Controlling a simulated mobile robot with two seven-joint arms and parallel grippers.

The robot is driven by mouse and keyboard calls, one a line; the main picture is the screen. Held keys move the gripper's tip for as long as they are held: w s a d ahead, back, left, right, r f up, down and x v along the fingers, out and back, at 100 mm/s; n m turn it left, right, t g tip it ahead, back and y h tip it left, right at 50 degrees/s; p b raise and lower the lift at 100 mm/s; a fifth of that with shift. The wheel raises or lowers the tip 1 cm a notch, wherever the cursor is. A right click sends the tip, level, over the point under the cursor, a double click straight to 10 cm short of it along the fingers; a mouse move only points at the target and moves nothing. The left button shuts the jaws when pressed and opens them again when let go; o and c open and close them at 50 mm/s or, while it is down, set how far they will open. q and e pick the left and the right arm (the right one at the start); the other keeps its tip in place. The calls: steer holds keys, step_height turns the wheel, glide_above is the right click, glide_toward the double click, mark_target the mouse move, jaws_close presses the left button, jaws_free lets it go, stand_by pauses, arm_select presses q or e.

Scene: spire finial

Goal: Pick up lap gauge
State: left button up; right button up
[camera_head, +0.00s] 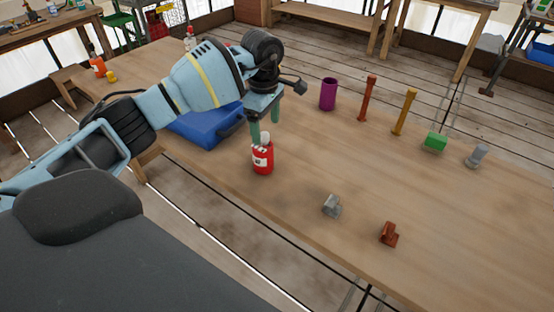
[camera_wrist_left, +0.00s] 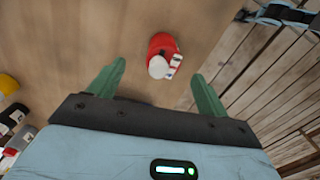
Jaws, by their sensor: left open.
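No piece is labelled, so I cannot tell for sure which is the lap gauge. A small grey stepped block (camera_head: 331,206) and a similar reddish-brown block (camera_head: 389,234) lie on the near part of the wooden table. My left gripper (camera_head: 265,130) is open, its green fingers pointing down just above and behind a red can (camera_head: 262,158) with white on its label and top. In the left wrist view the can (camera_wrist_left: 162,48) shows ahead of and between the open fingers (camera_wrist_left: 158,72), with nothing held. My right gripper is not in view.
A purple cylinder (camera_head: 328,94), a red post (camera_head: 367,98), a yellow post (camera_head: 404,112), a green block (camera_head: 435,141) and a grey piece (camera_head: 477,156) stand along the far edge. A blue bin (camera_head: 207,126) sits under my left arm. The table's middle is clear.

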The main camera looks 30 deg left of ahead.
mark_target(263, 135)
arm_select(q)
steer(key=shift+a+r, duration=0.1)
steer(key=shift+a, duration=0.2)
steer(key=shift+f, duration=1.35)
steer(key=shift+s+f, duration=0.25)
steer(key=shift+f, duration=0.2)
steer(key=shift+s+a+f+p, duration=0.15)
steer(key=shift+f+p, duration=0.3)
steer(key=shift+f, duration=1.7)
steer(key=c, duration=1.1)
